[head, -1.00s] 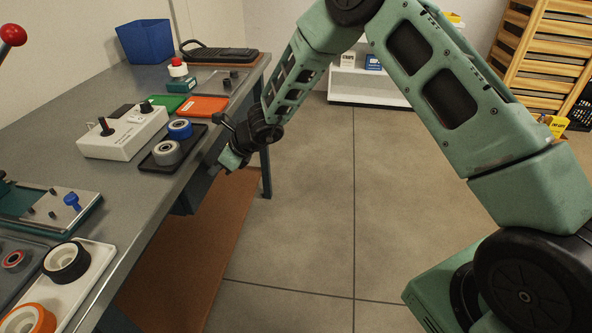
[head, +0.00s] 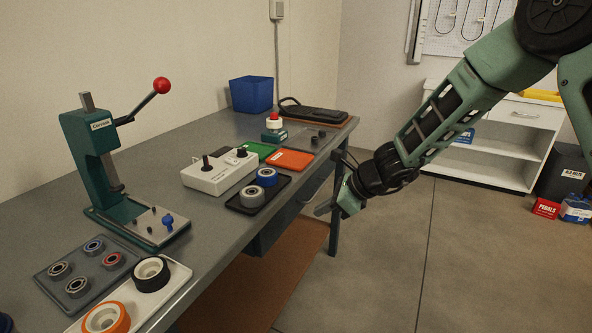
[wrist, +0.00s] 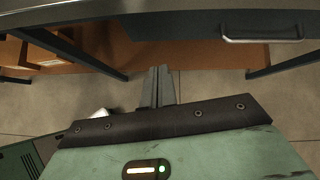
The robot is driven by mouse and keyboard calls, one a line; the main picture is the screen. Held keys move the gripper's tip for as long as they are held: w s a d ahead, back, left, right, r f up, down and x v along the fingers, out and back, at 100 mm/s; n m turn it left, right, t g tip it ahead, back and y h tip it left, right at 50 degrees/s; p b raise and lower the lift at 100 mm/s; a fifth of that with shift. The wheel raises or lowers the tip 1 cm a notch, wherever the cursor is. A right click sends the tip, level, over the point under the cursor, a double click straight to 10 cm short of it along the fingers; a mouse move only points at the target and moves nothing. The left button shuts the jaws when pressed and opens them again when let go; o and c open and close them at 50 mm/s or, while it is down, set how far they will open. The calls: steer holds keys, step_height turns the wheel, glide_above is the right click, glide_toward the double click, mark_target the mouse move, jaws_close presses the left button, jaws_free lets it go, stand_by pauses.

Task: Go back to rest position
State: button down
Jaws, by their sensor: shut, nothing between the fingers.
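My gripper (head: 333,203) is at the end of my green arm, beside the front edge of the grey workbench (head: 222,228) and over the floor side. It is apart from the bench top and holds nothing. In the wrist view the fingers of my gripper (wrist: 158,88) are together, with the bench's lower shelf and a drawer handle (wrist: 262,39) beyond them.
On the bench stand a green press (head: 100,165) with a red-knobbed lever, a white control box (head: 215,178), a black tray (head: 238,207) with two wheels, bearings and a blue bin (head: 251,94). A white shelf unit (head: 505,160) stands behind. Floor between is open.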

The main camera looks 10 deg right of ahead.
steer(key=s+a+r+n+g+p, duration=0.1)
steer(key=s+a+r+n, duration=0.15)
steer(key=s+n, duration=0.35)
steer(key=s+a+r+n+g+h+p, duration=0.1)
steer(key=s+a+r+n+g, duration=0.1)
steer(key=s+r+n, duration=0.45)
steer(key=s+a+r+n+g+p, duration=0.1)
steer(key=s+a+n, duration=0.2)
steer(key=s, duration=0.5)
steer(key=s+d+r+n+h+p, duration=0.1)
steer(key=s+d+r+n+h, duration=0.1)
steer(key=s+n, duration=0.5)
steer(key=s+d+r+n+h+p, duration=0.1)
steer(key=s+d+r+n+h, duration=0.1)
steer(key=s+d+n+h, duration=0.2)
steer(key=s+d+n, duration=0.2)
steer(key=s+n, duration=0.1)
steer(key=s, duration=0.1)
steer(key=shift+s+r+n, duration=0.15)
steer(key=shift+n, duration=0.2)
